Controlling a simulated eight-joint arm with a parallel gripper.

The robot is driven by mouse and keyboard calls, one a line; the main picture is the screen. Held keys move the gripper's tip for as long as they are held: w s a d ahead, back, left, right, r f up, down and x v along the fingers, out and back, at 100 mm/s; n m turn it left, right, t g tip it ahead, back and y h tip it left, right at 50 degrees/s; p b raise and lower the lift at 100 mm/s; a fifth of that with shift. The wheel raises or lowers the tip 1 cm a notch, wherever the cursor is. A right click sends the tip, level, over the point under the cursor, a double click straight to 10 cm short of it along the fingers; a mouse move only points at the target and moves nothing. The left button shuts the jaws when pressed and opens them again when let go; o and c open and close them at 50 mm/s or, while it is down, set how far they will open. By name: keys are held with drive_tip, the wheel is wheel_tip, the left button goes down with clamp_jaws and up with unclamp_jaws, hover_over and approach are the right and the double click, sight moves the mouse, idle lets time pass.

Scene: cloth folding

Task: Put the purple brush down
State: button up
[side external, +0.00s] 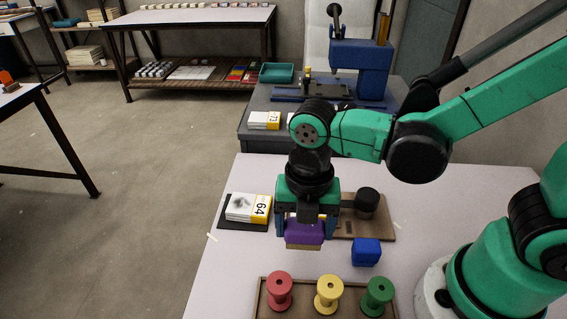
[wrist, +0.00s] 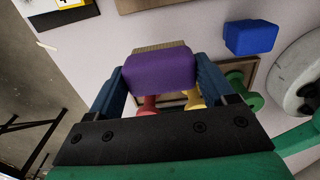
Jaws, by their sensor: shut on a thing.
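The purple brush (side external: 304,231) has a purple block body and a tan bristle side that faces down. In the side view it hangs between the fingers of my gripper (side external: 304,222), over the table, behind the tray of spools. In the wrist view the purple brush (wrist: 160,70) sits between the two blue fingers of my gripper (wrist: 160,82), with its bristles (wrist: 158,46) at its far edge. My gripper is shut on the brush. I cannot tell for sure whether the bristles touch the table.
A blue block (side external: 366,252) lies to the right. A tray (side external: 262,300) holds red, yellow and green spools in front. A brown board (side external: 383,226) with a dark round piece is behind right. The table's left front is clear.

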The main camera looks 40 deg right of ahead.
sight(303, 241)
drive_tip(key=shift+f, duration=2)
drive_tip(key=shift+f, duration=0.15)
drive_tip(key=o, duration=1.1)
